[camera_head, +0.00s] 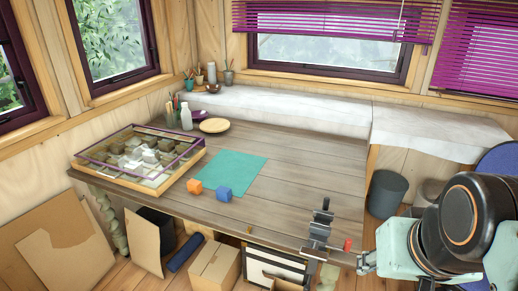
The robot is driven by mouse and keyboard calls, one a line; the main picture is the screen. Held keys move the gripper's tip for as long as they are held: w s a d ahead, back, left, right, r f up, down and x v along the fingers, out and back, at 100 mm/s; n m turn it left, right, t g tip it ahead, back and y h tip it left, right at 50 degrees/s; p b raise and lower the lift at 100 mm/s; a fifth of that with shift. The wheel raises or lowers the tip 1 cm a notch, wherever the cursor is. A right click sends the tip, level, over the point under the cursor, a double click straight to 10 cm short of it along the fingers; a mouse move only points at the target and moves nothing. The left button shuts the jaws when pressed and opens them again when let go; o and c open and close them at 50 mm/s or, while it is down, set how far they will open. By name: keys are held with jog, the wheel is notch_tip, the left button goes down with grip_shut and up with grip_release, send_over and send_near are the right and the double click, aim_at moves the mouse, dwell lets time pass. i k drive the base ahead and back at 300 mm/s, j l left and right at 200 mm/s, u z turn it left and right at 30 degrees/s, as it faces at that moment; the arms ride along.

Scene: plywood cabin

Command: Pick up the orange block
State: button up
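The orange block (195,186) is a small cube on the wooden table, just off the near left corner of the teal mat. A blue block (224,194) sits to its right, a small gap apart. My arm reaches in at the lower right. Its end, which looks like my gripper (366,262), is beyond the table's right front edge, far to the right of the orange block and apart from it. The fingers are too small and partly hidden, so I cannot tell whether they are open or shut.
The teal mat (233,170) lies flat mid-table. A purple-framed tray (185,163) of pale blocks stands at left.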

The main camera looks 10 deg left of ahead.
aim_at(194, 187)
jog(key=i+j+u, duration=0.1)
jog(key=u, duration=0.55)
jog(key=i+j+u, duration=0.15)
jog(key=i+u, duration=0.65)
jog(key=i+l, duration=0.05)
